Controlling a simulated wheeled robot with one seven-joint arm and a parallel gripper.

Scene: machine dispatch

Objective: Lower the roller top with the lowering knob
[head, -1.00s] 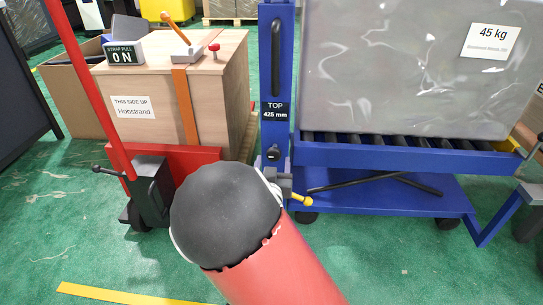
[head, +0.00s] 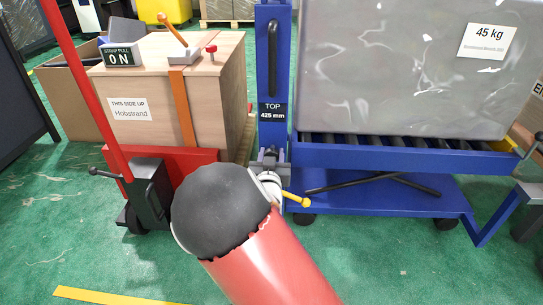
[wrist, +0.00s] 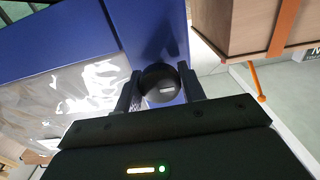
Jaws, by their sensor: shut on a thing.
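The roller top (head: 370,155) is a blue frame with dark rollers on the blue lift cart. A plate on its blue column (head: 273,60) reads "TOP 425 mm". The lowering knob (wrist: 162,84) is a round black knob with a small pale mark, seen low on the blue column in the wrist view. My gripper (wrist: 164,92) has one finger on each side of the knob and is shut on it. In the head view my gripper (head: 268,160) is at the column's foot; the knob is hidden there.
A wrapped grey load (head: 400,65) marked "45 kg" stands on the roller top. Left are a wooden crate (head: 205,100) and a red hand truck (head: 150,200). A yellow lever (head: 297,200) sticks out beside my gripper. Green floor lies free in front.

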